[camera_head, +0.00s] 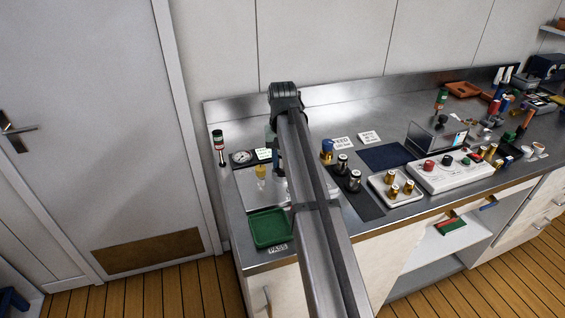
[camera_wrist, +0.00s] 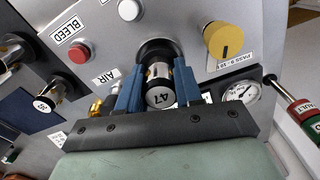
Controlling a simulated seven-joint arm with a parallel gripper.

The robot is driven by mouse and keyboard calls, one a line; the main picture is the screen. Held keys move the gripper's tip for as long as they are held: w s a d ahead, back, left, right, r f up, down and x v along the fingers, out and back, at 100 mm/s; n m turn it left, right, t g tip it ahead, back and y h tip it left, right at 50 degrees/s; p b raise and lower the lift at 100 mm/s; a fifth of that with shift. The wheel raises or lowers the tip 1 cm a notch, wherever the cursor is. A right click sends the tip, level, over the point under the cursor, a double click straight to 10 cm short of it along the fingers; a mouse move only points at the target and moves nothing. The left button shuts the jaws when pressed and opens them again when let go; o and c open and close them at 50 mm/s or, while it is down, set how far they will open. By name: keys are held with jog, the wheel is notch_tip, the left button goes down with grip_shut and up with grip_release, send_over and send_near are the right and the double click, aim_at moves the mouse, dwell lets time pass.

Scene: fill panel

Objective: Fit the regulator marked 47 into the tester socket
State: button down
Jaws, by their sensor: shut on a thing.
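In the wrist view, my gripper (camera_wrist: 157,84) has its blue fingers closed on the sides of a silver and black regulator. The regulator (camera_wrist: 160,96) has a white end cap reading 47, upside down in the picture. Its far end lines up with the dark round socket (camera_wrist: 153,46) in the grey tester panel (camera_wrist: 190,18). I cannot tell how deep it sits or whether it touches the socket floor.
Around the socket are a red button (camera_wrist: 79,53), a yellow knob (camera_wrist: 224,40) and a gauge (camera_wrist: 241,92). Another regulator (camera_wrist: 43,103) stands to the left. In the head view, a green tray (camera_head: 270,247) lies at the front and a white tray (camera_head: 408,200) holds brass parts.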

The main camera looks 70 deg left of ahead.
jog(key=shift+f, duration=0.65)
jog(key=shift+f, duration=0.15)
jog(key=c, duration=0.8)
grip_release()
jog(key=shift+o, duration=0.2)
notch_tip(320, 180, up, 12)
jog(key=shift+r, duration=0.2)
